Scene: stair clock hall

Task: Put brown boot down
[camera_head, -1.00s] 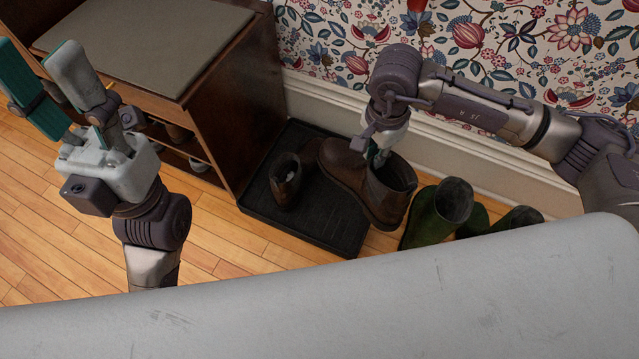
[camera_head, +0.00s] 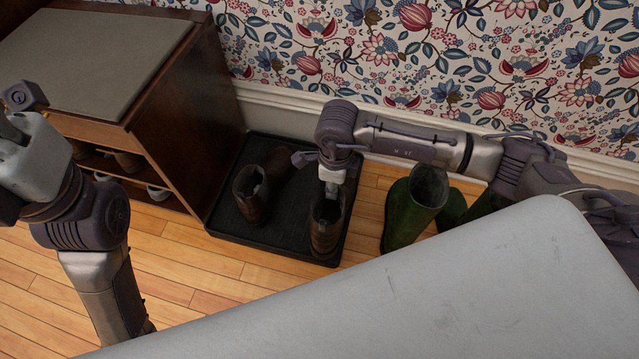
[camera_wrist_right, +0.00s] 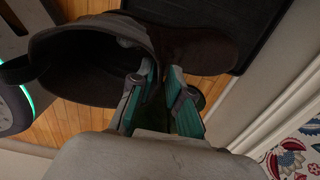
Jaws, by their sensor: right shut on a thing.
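The brown boot (camera_head: 327,232) is upright in my right gripper (camera_head: 331,188), over the front right part of the black boot tray (camera_head: 228,222). I cannot tell whether its sole touches the tray. In the right wrist view the fingers (camera_wrist_right: 158,98) are shut on the boot's upper edge, with the dark boot opening (camera_wrist_right: 85,62) to their left. A second brown boot (camera_head: 249,197) stands on the tray, left of the held one. My left gripper (camera_head: 14,150) is at the left edge, its fingers mostly cut off, away from the boots.
Green boots (camera_head: 408,212) stand on the wooden floor right of the tray. A wooden bench (camera_head: 185,110) with shoes on its lower shelf is to the left. The flowered wall and white baseboard (camera_head: 285,112) run behind. Floor in front of the tray is clear.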

